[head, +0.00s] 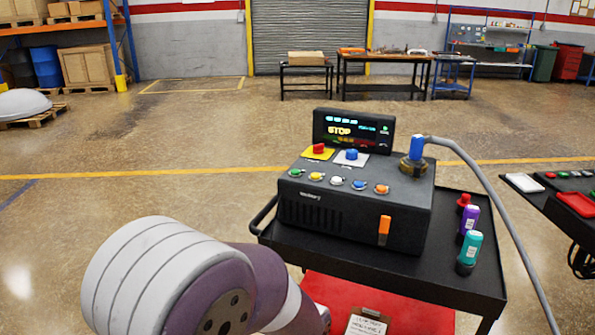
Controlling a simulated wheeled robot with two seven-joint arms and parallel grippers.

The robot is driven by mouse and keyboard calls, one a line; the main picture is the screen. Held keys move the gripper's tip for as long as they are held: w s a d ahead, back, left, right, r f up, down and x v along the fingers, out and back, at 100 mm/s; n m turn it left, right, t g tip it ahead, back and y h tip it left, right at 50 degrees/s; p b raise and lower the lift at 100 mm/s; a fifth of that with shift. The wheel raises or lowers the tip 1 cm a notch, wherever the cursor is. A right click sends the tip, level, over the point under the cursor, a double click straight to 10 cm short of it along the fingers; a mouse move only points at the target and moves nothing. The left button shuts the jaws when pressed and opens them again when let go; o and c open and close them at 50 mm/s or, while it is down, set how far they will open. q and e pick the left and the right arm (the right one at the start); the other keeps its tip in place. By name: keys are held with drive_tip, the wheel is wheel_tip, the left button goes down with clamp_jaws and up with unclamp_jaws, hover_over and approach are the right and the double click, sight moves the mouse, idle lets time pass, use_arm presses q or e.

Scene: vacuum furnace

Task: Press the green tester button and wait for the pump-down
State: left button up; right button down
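The black tester box (350,215) stands on a black cart (455,285). A row of small buttons runs along its sloped front edge, with the green button (296,173) at the far left. The screen (353,131) on top is lit and shows "STOP" in yellow letters, with smaller blue and green marks. A blue-topped piece (417,147) stands upright in a brass-coloured seat (413,166) at the box's back right. One of my arms fills the bottom left, in front of the cart. Neither gripper shows in the picture.
A red button (319,149) and a blue button (351,154) sit on top of the box. Red, purple (469,221) and teal (468,251) capped pieces stand at the cart's right. A grey hose (492,195) arcs down the right side. Another dark table (570,212) stands beyond.

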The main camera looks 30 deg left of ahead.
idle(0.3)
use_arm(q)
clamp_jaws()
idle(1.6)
